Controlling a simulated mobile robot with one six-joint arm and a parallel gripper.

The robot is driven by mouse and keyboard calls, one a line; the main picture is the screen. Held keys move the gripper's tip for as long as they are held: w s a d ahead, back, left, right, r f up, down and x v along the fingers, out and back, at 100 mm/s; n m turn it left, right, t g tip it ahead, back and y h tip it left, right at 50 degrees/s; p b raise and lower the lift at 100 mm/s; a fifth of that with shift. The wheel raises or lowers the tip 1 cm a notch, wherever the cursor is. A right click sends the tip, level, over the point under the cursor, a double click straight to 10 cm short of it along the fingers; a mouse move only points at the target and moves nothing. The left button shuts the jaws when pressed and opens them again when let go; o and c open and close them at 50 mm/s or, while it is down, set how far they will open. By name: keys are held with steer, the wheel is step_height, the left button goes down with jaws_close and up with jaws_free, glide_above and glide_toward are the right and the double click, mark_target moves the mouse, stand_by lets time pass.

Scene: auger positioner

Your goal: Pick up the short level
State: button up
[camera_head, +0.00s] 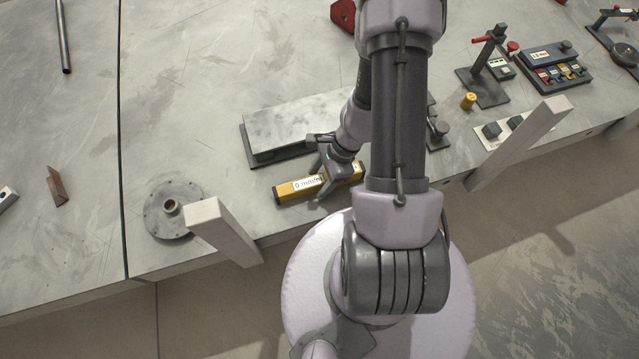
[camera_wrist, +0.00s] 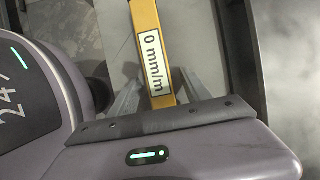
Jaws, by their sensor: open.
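The short level is a yellow bar (camera_head: 299,188) with black ends and a white label reading "0 mm/m". In the head view it lies on the grey table near the front edge, below a grey steel block. My gripper (camera_head: 322,181) is over the level's middle, and my arm hides part of the bar. In the wrist view the level (camera_wrist: 147,30) runs down between the two fingers of my gripper (camera_wrist: 158,98). The fingers stand apart on either side of it. Whether they touch it cannot be told.
The steel block (camera_head: 300,122) lies just behind the level. A round flanged disc (camera_head: 165,212) and a pale post (camera_head: 222,230) stand to the left. A pale post (camera_head: 520,145) and a switch panel (camera_head: 495,135) are at the right. The table's left middle is mostly clear.

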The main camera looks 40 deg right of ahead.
steer(key=shift+r, duration=0.1)
jaws_close()
